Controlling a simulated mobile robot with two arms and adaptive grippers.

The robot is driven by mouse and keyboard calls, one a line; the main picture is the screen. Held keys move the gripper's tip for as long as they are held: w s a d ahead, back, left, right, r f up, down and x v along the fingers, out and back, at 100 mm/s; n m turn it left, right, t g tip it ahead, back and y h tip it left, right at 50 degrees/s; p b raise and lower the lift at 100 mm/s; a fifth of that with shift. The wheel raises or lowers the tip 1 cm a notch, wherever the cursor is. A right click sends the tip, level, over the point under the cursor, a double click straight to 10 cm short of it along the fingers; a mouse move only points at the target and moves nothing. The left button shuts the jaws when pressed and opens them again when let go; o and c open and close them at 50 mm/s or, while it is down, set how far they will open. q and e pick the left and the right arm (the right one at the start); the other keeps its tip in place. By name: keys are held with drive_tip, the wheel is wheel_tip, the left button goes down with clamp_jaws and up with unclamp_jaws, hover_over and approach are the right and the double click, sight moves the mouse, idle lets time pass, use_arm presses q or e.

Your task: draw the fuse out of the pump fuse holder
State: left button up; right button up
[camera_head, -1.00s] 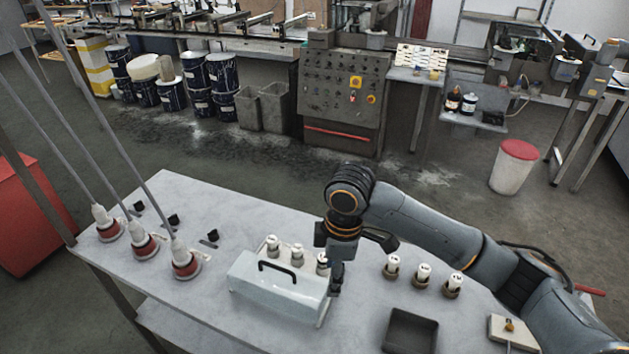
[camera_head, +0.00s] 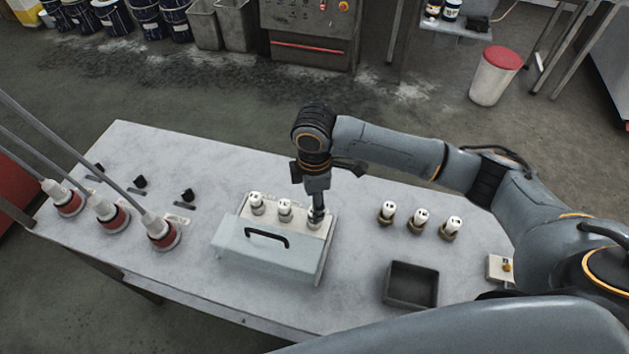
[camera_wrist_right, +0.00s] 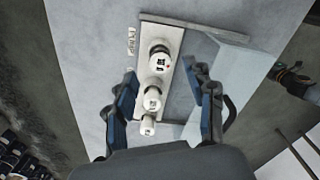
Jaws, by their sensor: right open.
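A pale base (camera_head: 243,212) carries three white-topped fuses in a row: left (camera_head: 257,203), middle (camera_head: 285,208) and right (camera_head: 316,217). A translucent cover (camera_head: 268,262) with a black handle stands along their near side. My right gripper (camera_head: 317,208) points down over the right fuse and partly hides it. In the right wrist view the open jaws (camera_wrist_right: 164,78) straddle the row, with the right fuse (camera_wrist_right: 159,57) just past the fingertips.
Three separate fuses (camera_head: 420,218) stand in sockets to the right. An empty dark tray (camera_head: 411,286) lies near the front edge. Three red-and-white plugs (camera_head: 108,214) with rods stand left.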

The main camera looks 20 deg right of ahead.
wheel_tip(320, 180, down, 4)
drive_tip(key=shift+r, duration=0.1)
drive_tip(key=shift+f+p, duration=0.3)
drive_tip(key=shift+f, duration=0.2)
drive_tip(key=c, duration=0.9)
clamp_jaws()
unclamp_jaws()
use_arm(q)
drive_tip(key=shift+w+r, duration=0.5)
drive_tip(key=shift+w, duration=0.2)
use_arm(e)
clamp_jaws()
